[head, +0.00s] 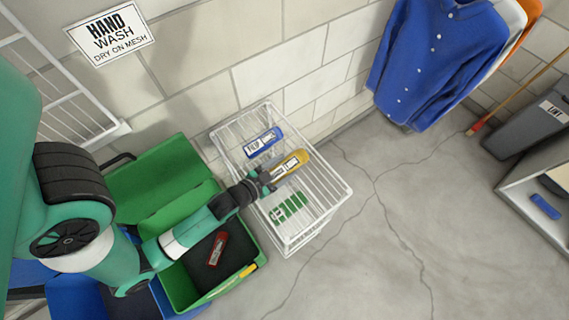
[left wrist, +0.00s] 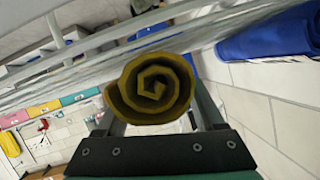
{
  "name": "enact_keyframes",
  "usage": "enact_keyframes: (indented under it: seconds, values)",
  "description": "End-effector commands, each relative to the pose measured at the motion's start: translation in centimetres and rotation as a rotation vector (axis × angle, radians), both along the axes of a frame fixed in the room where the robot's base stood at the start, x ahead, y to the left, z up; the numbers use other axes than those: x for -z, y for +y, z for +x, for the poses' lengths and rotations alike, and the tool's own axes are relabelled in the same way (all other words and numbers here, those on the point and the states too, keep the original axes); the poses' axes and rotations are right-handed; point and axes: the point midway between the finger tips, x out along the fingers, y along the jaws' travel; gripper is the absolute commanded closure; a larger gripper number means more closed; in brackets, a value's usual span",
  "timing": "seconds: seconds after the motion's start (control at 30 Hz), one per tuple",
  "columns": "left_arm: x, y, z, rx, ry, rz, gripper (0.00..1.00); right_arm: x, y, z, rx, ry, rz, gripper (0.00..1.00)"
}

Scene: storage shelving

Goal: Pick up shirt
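A mustard-yellow rolled cloth (head: 294,163) with a white label is over the white wire basket (head: 334,187) in the head view. My left gripper (head: 266,179) is at the roll's lower-left end. In the left wrist view the roll's spiral end (left wrist: 152,88) sits between the two fingers, which appear to press on its sides. A blue labelled roll (head: 263,142) lies in the basket, and it also shows at the right of the left wrist view (left wrist: 275,32). A blue button shirt (head: 437,55) hangs by the wall. My right gripper is not in view.
A green open crate (head: 180,288) with a red labelled item (head: 217,248) stands left of the basket. A grey bin (head: 530,128) stands far right. The floor right of the basket is clear.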

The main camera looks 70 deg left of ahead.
Motion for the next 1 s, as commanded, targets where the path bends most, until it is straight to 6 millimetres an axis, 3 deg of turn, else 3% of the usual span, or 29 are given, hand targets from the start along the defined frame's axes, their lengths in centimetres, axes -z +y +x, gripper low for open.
enact_keyframes:
  seconds: [0.03, 0.2, 0.3, 0.67, 1.0]
  values:
    - [0.0, 0.0, 0.0, 0.0, 0.0, 0.0, 0.51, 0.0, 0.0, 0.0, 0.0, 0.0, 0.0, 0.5]
    - [0.0, 0.0, 0.0, 0.0, -0.001, 0.0, 0.82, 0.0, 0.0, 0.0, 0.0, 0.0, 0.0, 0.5]
    - [-0.1, 0.0, 0.0, 0.001, -0.002, 0.001, 0.95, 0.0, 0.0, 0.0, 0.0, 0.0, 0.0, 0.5]
    - [-0.8, 0.0, 0.0, 0.001, -0.002, 0.001, 0.95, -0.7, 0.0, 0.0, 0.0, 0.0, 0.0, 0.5]
    - [-4.9, -0.1, -0.4, -0.008, -0.002, 0.002, 0.95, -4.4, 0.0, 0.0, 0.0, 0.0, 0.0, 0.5]
